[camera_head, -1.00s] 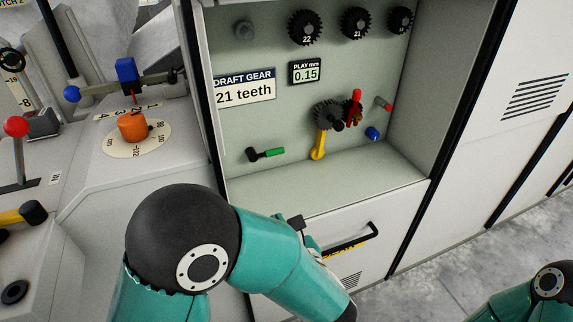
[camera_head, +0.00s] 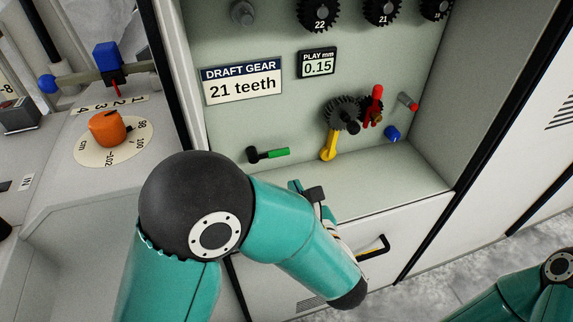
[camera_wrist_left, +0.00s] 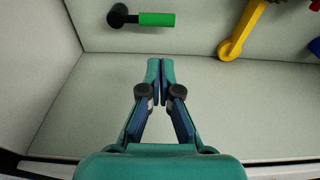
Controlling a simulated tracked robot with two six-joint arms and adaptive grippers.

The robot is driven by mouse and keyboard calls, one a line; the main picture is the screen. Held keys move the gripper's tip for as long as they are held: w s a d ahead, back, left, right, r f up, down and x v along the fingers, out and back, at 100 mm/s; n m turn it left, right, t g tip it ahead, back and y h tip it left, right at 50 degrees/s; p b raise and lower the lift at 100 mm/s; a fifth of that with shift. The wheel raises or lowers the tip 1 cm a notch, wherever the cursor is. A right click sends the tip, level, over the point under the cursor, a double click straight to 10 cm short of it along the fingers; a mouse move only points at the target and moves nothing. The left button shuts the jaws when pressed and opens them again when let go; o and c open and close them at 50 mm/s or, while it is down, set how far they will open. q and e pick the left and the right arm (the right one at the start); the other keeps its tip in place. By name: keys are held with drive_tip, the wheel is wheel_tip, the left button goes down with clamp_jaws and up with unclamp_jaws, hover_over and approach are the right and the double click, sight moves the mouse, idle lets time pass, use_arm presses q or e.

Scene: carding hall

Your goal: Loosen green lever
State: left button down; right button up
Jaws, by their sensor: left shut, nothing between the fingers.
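The green lever (camera_head: 270,153) sits low on the back wall of the open cabinet. It has a black pivot at its left end and its green handle points right, nearly level. It also shows at the top of the left wrist view (camera_wrist_left: 155,19). My left gripper (camera_wrist_left: 161,62) is shut and empty, below the lever's handle in that view and apart from it. In the head view my left arm hides most of the gripper; a small part shows at the cabinet's front edge. My right arm shows at the lower right edge; its gripper is out of view.
A yellow lever (camera_head: 329,146) hangs right of the green one, by dark gears (camera_head: 343,113), a red lever (camera_head: 374,103) and a blue knob (camera_head: 392,134). The cabinet floor (camera_head: 400,178) is bare. A panel with an orange knob (camera_head: 107,128) stands left.

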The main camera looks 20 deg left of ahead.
use_arm(q)
drive_tip(key=b+x, duration=0.1)
drive_tip(key=x, duration=0.8)
drive_tip(key=shift+w+a+f, duration=0.1)
drive_tip(key=shift+w+a, duration=0.1)
drive_tip(key=shift+w, duration=0.15)
drive_tip(key=shift+d, duration=0.1)
drive_tip(key=shift+w+b, duration=0.1)
drive_tip(key=shift+b, duration=0.2)
drive_tip(key=shift+r+n, duration=0.2)
drive_tip(key=shift+n, duration=0.1)
